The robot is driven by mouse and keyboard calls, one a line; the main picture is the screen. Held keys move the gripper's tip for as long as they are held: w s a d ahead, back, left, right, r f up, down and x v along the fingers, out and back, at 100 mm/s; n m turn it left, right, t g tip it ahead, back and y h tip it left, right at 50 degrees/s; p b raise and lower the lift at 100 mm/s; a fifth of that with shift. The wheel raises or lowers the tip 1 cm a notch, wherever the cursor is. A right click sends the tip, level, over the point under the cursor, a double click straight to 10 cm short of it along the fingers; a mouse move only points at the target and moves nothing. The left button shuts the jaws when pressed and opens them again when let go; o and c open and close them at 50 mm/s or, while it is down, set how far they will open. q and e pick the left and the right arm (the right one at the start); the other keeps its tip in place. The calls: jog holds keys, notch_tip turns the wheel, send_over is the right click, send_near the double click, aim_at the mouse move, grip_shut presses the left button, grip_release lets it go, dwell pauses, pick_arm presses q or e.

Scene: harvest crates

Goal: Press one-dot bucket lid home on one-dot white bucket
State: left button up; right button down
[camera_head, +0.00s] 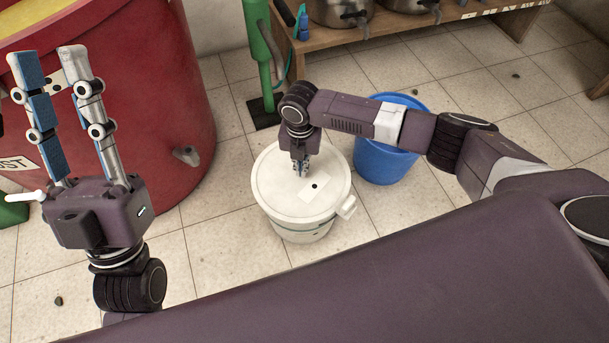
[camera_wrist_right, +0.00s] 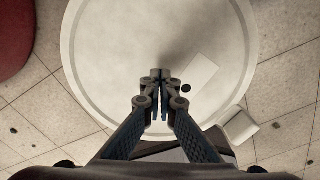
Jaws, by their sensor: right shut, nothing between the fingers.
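The white bucket (camera_head: 302,233) stands upright on the tiled floor in the middle of the head view. Its white lid (camera_head: 277,190) lies over the top and carries a pale label with one black dot. The frames do not show clearly whether the lid's rim is seated all round. My right gripper (camera_head: 301,173) is shut and empty, pointing down at the lid near its middle. In the right wrist view the shut fingertips (camera_wrist_right: 160,74) are over the lid (camera_wrist_right: 120,50), at or close to its surface. My left gripper (camera_head: 46,53) is raised at the left, fingers apart and empty.
A large red vat (camera_head: 150,90) stands at the left. A blue bucket (camera_head: 383,160) stands right behind the white bucket. A green post (camera_head: 258,45) and a wooden bench (camera_head: 400,28) with steel pots are at the back. Floor in front of the white bucket is clear.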

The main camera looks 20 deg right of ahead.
jog(key=shift+r+p, duration=0.5)
jog(key=shift+r, duration=0.05)
jog(key=shift+r+p, duration=1.45)
jog(key=shift+p, duration=0.05)
pick_arm(q)
jog(key=w+f+g+y, duration=0.2)
jog(key=w+f+g, duration=0.3)
jog(key=f, duration=0.3)
jog(key=w+f+g+y, duration=0.2)
jog(key=w+f+g, duration=0.2)
jog(key=f, duration=0.5)
jog(key=shift+w+d+g, duration=0.2)
jog(key=shift+w+g, duration=0.2)
jog(key=shift+g, duration=0.3)
jog(key=shift+f, duration=0.1)
